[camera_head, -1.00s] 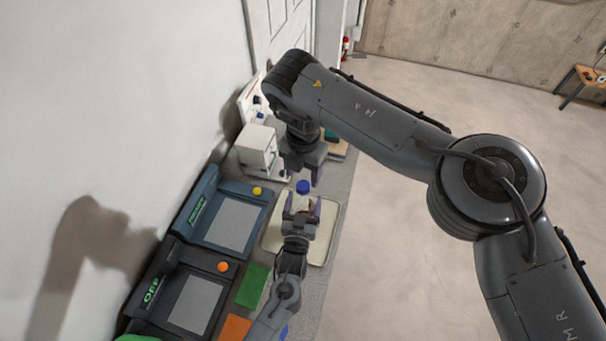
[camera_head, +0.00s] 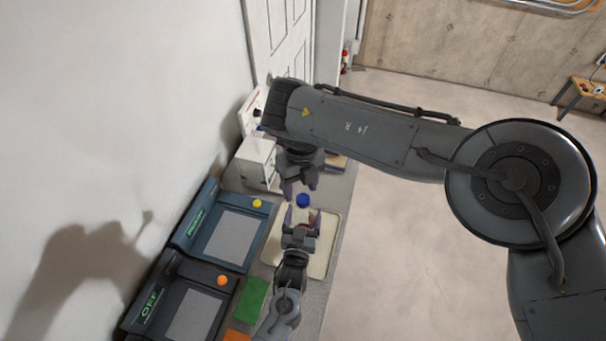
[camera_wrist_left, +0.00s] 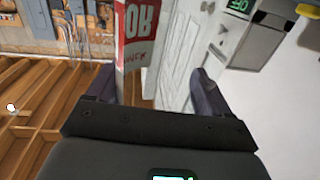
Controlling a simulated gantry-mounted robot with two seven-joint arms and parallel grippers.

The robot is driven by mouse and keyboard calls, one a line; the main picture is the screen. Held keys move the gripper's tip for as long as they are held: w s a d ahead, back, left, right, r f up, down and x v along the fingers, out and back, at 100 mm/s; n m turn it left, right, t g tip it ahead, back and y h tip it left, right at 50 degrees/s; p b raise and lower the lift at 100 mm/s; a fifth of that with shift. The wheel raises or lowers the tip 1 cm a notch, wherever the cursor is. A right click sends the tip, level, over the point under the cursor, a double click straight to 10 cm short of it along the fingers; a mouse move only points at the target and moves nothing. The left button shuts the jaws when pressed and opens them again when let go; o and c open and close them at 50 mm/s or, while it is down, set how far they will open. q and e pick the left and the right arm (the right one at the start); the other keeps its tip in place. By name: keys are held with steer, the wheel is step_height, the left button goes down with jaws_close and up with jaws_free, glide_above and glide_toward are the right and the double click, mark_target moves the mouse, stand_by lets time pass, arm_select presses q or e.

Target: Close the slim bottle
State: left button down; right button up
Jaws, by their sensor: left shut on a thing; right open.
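The slim bottle shows in the head view as a pale body mostly hidden by my left gripper, with a blue cap (camera_head: 303,200) at its top; I cannot tell whether the cap is seated. My left gripper (camera_head: 301,220) is shut on the bottle, with a finger on each side. My right gripper (camera_head: 299,187) is open and empty, just behind the blue cap in the picture and apart from it. In the left wrist view a red and white printed thing (camera_wrist_left: 135,35) shows between the fingers; I cannot tell whether it is the bottle.
A pale tray (camera_head: 330,240) lies under the left gripper on the grey bench. Two consoles with a yellow button (camera_head: 257,203) and an orange button (camera_head: 222,280) stand to the left. A green pad (camera_head: 252,298) lies in front. A white box (camera_head: 257,163) stands behind.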

mark_target(303, 198)
steer(key=shift+w+d+r+t, duration=0.3)
steer(key=shift+w+d+r, duration=0.1)
steer(key=shift+r, duration=0.25)
steer(key=shift+w+r, duration=0.2)
steer(key=shift+r, duration=0.3)
steer(key=shift+f, duration=4.05)
jaws_close()
steer(key=shift+o, duration=0.3)
jaws_free()
